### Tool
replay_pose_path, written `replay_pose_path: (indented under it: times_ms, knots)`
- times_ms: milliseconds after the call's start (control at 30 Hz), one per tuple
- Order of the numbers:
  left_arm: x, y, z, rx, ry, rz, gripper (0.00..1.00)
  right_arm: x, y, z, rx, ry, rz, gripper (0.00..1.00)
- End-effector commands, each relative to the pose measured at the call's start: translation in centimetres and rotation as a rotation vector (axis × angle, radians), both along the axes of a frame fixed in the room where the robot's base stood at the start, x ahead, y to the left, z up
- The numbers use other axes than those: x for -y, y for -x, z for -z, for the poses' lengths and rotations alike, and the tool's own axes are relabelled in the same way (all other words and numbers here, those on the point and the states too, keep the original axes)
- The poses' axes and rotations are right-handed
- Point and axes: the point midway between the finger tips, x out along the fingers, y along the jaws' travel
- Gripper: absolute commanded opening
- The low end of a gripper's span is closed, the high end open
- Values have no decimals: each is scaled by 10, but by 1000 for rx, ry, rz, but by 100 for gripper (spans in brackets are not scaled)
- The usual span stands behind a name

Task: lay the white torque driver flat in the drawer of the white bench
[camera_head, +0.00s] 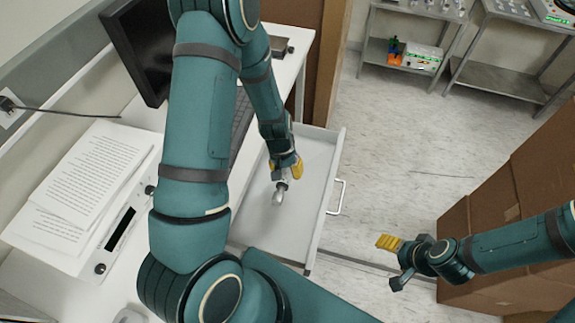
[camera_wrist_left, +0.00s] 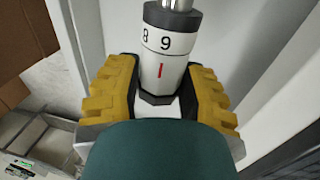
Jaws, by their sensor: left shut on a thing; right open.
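The white torque driver (camera_wrist_left: 166,68) is clamped between the yellow fingers of my left gripper (camera_wrist_left: 160,95). Its digits 8 and 9, a red mark and a metal shaft show in the left wrist view. In the head view the driver (camera_head: 280,190) hangs below my left gripper (camera_head: 284,170), over the open drawer (camera_head: 316,160). I cannot tell whether it touches the drawer floor. The white bench (camera_head: 150,112) is partly hidden by my left arm. My right gripper (camera_head: 388,242) is open and empty, right of the drawer, near the cardboard boxes.
A monitor (camera_head: 140,50), papers (camera_head: 92,172) and a control panel (camera_head: 122,228) are on the bench. Cardboard boxes (camera_head: 530,180) stand at the right. Metal carts (camera_head: 500,80) stand at the back. The floor (camera_head: 400,150) between is clear. The drawer handle (camera_head: 341,197) sticks out to the right.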

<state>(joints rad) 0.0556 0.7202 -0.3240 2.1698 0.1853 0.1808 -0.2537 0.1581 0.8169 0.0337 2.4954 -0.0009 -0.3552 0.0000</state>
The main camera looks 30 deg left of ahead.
Motion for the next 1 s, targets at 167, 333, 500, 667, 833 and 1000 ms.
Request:
replay_pose_path:
  times_ms: [167,333,500,667,833,1000]
  knots:
    - [0,0,19,-1,1,-1,0,0,0,12,0,1,1,70]
    - [0,0,35,0,0,-1,0,0,1,23,0,0,5,70]
    - [0,0,50,0,0,-1,0,-1,0,36,0,3,4,70]
    - [0,0,64,0,0,-1,0,-1,0,47,1,5,4,70]
    - [0,0,75,0,0,-1,0,-2,-1,56,0,7,5,70]
    - [0,0,81,0,0,-1,0,-2,-1,61,0,9,5,70]
